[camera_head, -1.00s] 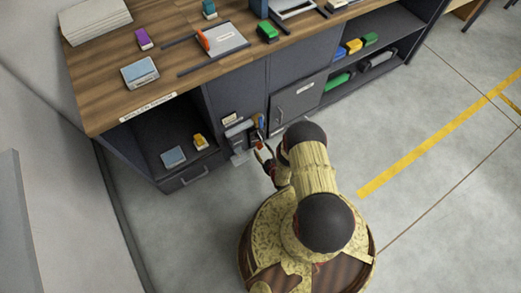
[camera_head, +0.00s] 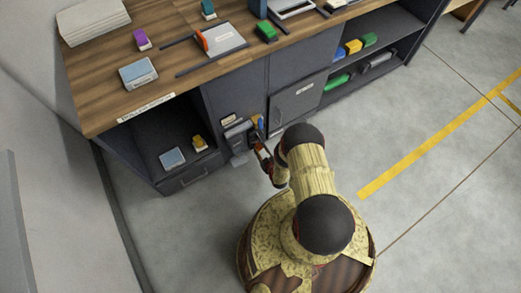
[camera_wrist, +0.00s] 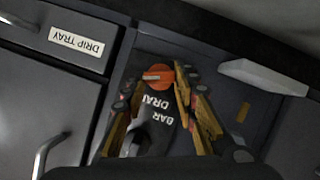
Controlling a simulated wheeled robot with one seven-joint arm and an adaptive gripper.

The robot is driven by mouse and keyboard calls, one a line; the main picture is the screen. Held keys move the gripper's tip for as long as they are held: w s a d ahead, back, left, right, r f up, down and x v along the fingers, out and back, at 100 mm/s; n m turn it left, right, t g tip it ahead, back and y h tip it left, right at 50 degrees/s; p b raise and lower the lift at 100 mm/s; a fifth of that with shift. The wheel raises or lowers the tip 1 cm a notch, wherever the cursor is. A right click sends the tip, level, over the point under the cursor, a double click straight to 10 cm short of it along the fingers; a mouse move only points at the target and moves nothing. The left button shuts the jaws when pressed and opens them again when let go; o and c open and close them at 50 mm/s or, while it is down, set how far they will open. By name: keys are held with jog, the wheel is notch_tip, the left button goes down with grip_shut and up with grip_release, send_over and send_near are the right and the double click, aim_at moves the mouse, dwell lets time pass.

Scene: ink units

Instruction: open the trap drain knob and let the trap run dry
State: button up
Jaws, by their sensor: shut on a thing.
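The drain knob (camera_wrist: 157,77) is a round orange dial with a pale bar across it, on a dark panel lettered upside down, partly readable as "BAR" and "DRAI". My gripper (camera_wrist: 158,84) has a fingertip on each side of the knob and is shut on it. In the head view my gripper (camera_head: 262,151) reaches low to the front of the cabinet, beside the small grey drain unit (camera_head: 238,136). The knob itself is hidden there. No liquid can be made out.
A panel labelled "DRIP TRAY" (camera_wrist: 77,42) is left in the wrist view. A white block (camera_wrist: 262,77) sticks out on the right. A dark knob (camera_wrist: 135,143) sits near the fingers. The wooden counter (camera_head: 107,112) overhangs the cabinet. The floor (camera_head: 430,180) to the right is clear.

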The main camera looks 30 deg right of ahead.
jog(key=c, duration=0.4)
jog(key=shift+d+m+y, duration=0.15)
jog(key=shift+m+y, duration=0.15)
jog(key=shift+m, duration=0.3)
jog(key=shift+c, duration=0.2)
jog(key=shift+m+y, duration=0.7)
jog(key=shift+m, duration=0.3)
jog(key=o, duration=1.2)
jog(key=shift+c, duration=0.2)
